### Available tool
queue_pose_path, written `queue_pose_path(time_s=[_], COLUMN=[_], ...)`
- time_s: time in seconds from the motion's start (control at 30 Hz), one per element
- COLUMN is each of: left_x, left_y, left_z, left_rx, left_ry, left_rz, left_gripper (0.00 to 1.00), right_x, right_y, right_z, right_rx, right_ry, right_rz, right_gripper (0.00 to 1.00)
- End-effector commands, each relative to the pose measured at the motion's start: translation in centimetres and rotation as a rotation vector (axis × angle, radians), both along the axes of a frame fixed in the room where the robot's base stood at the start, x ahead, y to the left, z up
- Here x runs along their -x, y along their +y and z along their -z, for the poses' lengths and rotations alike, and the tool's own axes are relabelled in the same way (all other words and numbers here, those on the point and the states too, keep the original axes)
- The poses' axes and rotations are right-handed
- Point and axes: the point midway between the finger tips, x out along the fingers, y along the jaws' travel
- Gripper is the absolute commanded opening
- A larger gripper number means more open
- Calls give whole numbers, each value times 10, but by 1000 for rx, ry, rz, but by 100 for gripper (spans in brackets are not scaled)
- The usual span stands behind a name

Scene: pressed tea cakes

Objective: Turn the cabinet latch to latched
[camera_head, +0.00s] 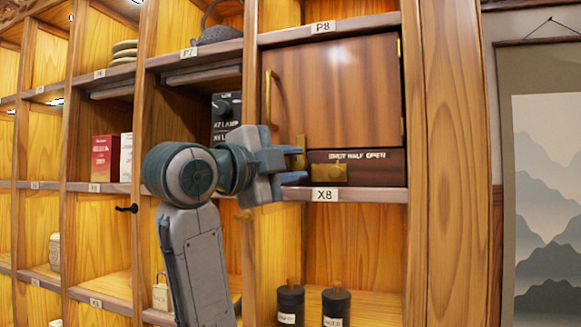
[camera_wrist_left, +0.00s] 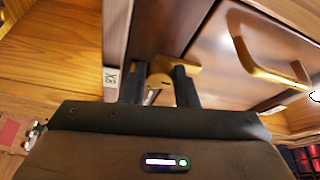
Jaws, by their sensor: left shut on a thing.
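The cabinet (camera_head: 335,90) has a dark brown wooden door with a tall brass pull handle (camera_head: 268,97) at its left edge; the door looks closed. The handle also shows in the left wrist view (camera_wrist_left: 262,72). Below the door is a dark strip lettered "SHUT HALF OPEN". A brass latch (camera_head: 300,146) sits at the strip's left end, partly hidden by my left gripper (camera_head: 296,164). In the left wrist view my left gripper (camera_wrist_left: 160,88) is shut on the brass latch (camera_wrist_left: 158,78), one finger on each side. My right gripper is not in view.
The shelf edge (camera_head: 365,195) labelled X8 runs just below. Two dark canisters (camera_head: 336,306) stand on the lower shelf. A dark box (camera_head: 226,112) stands in the compartment left of the cabinet.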

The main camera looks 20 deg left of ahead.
Motion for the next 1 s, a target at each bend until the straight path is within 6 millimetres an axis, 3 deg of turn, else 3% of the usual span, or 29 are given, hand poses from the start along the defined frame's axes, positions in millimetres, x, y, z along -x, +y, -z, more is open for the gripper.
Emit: queue_pose_path(time_s=[0.63, 0.67, 0.77, 1.0], left_x=[0, 0, 0, 0], left_y=[0, 0, 0, 0], left_z=[0, 0, 0, 0], left_rx=[-53, -53, -52, -52], left_ry=[0, 0, -1, -1], left_rz=[-1, -1, -1, 0], left_gripper=[4, 29, 48, 49], right_x=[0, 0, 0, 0], right_y=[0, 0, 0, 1], right_z=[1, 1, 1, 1], right_rx=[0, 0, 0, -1], right_ry=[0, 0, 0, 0], right_rz=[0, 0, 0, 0], right_gripper=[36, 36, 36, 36])
